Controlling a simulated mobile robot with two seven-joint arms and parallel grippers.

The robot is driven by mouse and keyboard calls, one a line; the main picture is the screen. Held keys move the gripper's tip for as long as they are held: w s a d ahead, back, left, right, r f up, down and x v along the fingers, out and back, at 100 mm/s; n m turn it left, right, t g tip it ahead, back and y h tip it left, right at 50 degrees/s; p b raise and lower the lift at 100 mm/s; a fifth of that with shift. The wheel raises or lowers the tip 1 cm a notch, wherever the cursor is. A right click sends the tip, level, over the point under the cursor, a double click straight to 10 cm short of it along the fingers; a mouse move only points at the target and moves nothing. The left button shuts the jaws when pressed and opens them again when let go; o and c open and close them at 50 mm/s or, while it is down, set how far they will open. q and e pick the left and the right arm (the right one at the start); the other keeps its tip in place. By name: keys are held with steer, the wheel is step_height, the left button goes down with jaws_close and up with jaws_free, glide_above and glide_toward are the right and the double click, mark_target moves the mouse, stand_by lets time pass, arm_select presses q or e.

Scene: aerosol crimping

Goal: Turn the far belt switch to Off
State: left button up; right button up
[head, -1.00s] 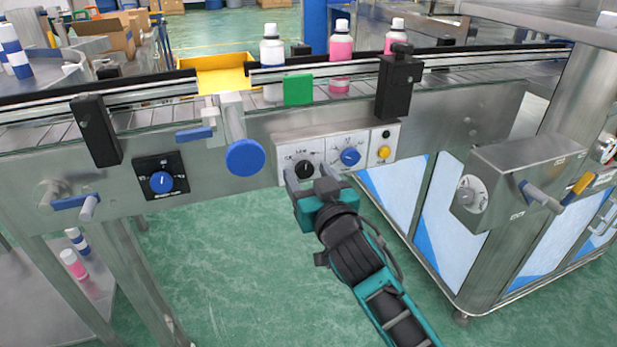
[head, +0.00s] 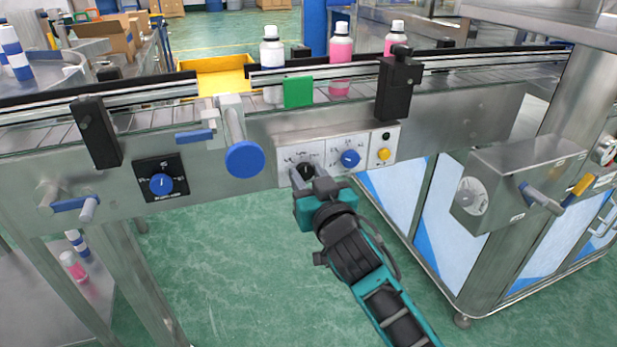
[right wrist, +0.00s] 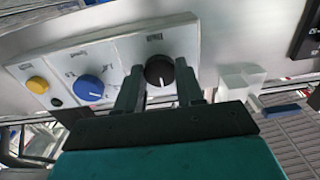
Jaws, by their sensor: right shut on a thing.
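The black rotary knob (head: 305,170) is a switch on the left of a white control panel (head: 318,148) on the conveyor's front side. It also shows in the right wrist view (right wrist: 159,71), with a short white pointer line on its face. My right gripper (head: 308,178) is shut on this knob, one finger on each side of it; the fingers also show in the right wrist view (right wrist: 160,90). The gripper partly hides the knob and its printed labels, too small to read, in the head view. My left gripper is not in view.
A blue knob (head: 350,158) and a yellow button (head: 384,154) sit to the right on the same panel. A large blue disc handle (head: 244,159) is to the left. Another blue switch (head: 161,183) is farther left. Bottles (head: 341,57) stand on the belt behind.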

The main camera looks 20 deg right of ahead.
steer(key=shift+r+n+p, duration=0.15)
steer(key=shift+n+p, duration=0.8)
steer(key=shift+n, duration=0.05)
steer(key=shift+n+p, duration=0.85)
steer(key=shift+n, duration=0.35)
steer(key=n+p, duration=0.1)
steer(key=n, duration=0.2)
steer(key=shift+n+p, duration=0.4)
steer(key=shift+n, duration=0.8)
steer(key=shift+p, duration=0.3)
steer(key=o, duration=1)
steer(key=shift+o, duration=0.2)
